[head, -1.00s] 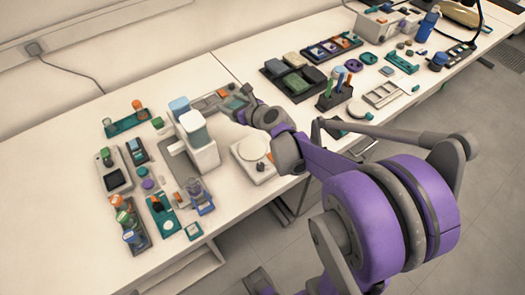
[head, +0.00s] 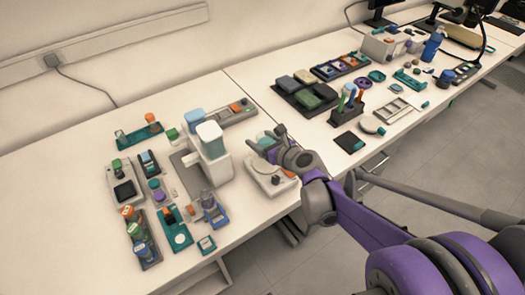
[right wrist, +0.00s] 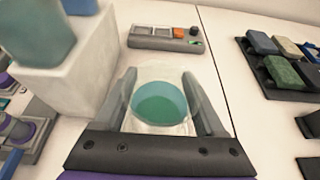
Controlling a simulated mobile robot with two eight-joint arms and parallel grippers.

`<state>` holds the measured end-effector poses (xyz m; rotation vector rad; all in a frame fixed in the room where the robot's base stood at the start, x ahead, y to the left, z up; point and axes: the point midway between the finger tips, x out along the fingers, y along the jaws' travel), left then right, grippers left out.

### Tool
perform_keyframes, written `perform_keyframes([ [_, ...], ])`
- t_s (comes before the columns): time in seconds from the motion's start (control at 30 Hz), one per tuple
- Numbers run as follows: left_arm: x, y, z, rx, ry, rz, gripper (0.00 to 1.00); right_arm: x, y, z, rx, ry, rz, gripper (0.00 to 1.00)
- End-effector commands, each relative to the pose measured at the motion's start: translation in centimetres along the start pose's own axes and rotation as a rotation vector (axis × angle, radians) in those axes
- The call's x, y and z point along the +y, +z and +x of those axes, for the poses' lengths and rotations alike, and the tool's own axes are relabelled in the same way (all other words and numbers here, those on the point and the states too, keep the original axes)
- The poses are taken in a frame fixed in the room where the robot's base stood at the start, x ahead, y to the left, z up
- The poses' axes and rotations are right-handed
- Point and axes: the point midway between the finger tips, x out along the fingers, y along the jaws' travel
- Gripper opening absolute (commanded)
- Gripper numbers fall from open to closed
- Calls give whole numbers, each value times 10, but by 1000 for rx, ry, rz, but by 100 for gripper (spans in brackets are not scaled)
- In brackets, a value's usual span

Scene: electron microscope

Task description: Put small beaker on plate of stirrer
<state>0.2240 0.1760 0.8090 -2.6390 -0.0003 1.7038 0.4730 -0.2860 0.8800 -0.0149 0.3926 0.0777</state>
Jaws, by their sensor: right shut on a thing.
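The small beaker (right wrist: 160,100) is clear glass with green liquid inside, seen from above in the right wrist view. My right gripper (right wrist: 164,103) is shut on it, one finger on each side. In the head view the beaker (head: 266,139) is partly hidden by my right gripper (head: 265,146). The stirrer (head: 272,183) is a white unit with a round pale plate (head: 265,167) and a dark knob at its front. The beaker appears just behind and above the plate; the exact gap cannot be told. My left gripper is not in view.
A tall white device with a pale green top (head: 209,138) stands just left of the beaker. A grey strip with an orange button (head: 236,108) lies behind it. A dark tray of blocks (head: 306,97) and a pen holder (head: 346,109) stand to the right.

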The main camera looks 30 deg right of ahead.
Motion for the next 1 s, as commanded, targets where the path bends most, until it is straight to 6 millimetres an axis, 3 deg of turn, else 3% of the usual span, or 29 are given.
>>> perform_keyframes([
  [0.3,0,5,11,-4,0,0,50,0,-36,15,0,0,0,7],
  [0.7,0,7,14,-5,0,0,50,0,-40,16,0,-1,0,7],
  [0.73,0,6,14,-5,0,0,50,0,-39,16,0,-1,0,77],
  [0.87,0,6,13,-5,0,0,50,0,-39,16,0,-1,0,100],
  [1.0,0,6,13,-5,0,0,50,0,-38,16,0,-1,0,100],
])
